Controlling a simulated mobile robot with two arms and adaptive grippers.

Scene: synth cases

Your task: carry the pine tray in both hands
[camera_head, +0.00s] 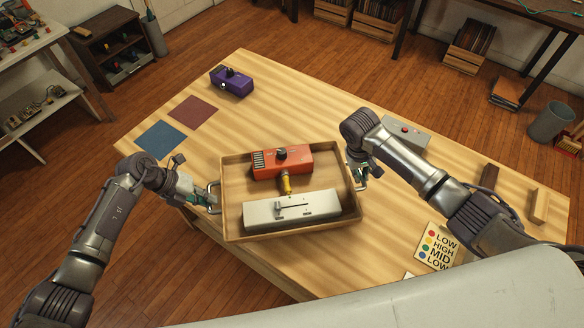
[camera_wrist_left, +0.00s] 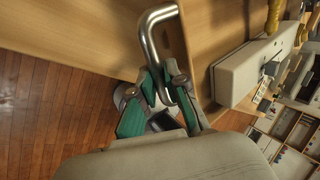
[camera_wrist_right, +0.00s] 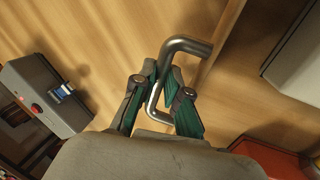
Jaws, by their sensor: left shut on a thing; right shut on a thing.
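The pine tray (camera_head: 232,222) is in front of me over the table, roughly level. It holds an orange-red box (camera_head: 295,163) with a black knob, a small yellow piece (camera_head: 286,186) and a long pale grey case (camera_head: 270,211). My left gripper (camera_head: 208,197) is shut on the tray's left metal handle, which also shows in the left wrist view (camera_wrist_left: 147,40). My right gripper (camera_head: 361,176) is shut on the right metal handle, seen in the right wrist view (camera_wrist_right: 190,45). I cannot tell whether the tray's underside touches the table.
The wooden table (camera_head: 290,110) is bare behind the tray. A purple box (camera_head: 235,83), maroon mat (camera_head: 192,112) and blue mat (camera_head: 160,138) lie at the left. A grey box with a red button (camera_head: 410,138), wooden blocks (camera_head: 538,206) and a lettered card (camera_head: 438,246) are at the right.

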